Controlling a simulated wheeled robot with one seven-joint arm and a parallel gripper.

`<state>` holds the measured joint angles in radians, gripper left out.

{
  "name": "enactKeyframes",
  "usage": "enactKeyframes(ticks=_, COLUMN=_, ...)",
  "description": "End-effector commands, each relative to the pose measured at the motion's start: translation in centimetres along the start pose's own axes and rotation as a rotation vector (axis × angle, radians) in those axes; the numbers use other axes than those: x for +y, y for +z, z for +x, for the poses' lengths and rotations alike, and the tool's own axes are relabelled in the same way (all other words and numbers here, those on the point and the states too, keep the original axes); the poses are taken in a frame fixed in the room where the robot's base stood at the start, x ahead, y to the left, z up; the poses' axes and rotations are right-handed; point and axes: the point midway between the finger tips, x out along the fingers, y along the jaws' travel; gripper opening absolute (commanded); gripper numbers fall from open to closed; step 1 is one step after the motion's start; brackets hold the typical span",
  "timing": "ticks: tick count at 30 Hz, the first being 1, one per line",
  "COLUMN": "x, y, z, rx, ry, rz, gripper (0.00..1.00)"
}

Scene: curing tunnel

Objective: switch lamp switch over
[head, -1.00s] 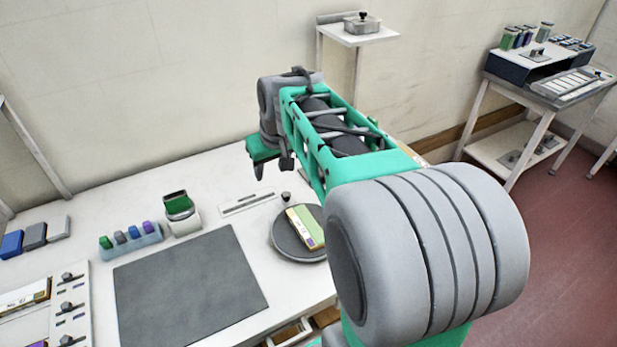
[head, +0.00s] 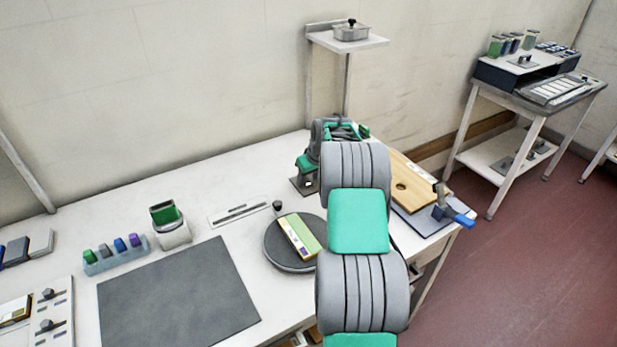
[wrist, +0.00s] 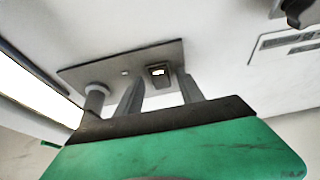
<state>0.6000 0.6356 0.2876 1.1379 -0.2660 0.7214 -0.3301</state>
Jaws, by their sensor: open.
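The lamp switch (wrist: 158,70) is a small dark piece with a pale face, on a flat grey plate (wrist: 85,72) in the wrist view. A short grey round post (wrist: 96,97) stands at the plate's left part, and a small pale mark lies between post and switch. My gripper (wrist: 160,86) is open, with one finger on each side of the switch; I cannot tell whether either touches it. In the head view my gripper (head: 304,176) is small and low at the back of the white table, over the dark plate (head: 296,188); my arm hides the switch.
A round dark turntable (head: 275,255) with a green-and-white block (head: 299,236) is left of my arm. A wooden board (head: 407,180) and a blue-handled clamp (head: 455,212) are at right. A wall shelf (head: 355,43) stands behind. A dark mat (head: 175,295) lies front left.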

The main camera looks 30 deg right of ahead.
Motion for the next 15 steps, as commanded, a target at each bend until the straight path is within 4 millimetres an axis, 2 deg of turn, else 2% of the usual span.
enactKeyframes(ticks=6, x=-0.02, y=-0.01, z=0.03, rx=0.0, ry=0.0, rz=0.0, gripper=0.44)
enactKeyframes(ticks=15, x=-0.04, y=0.0, z=0.01, rx=0.0, ry=0.0, rz=0.0, gripper=0.19)
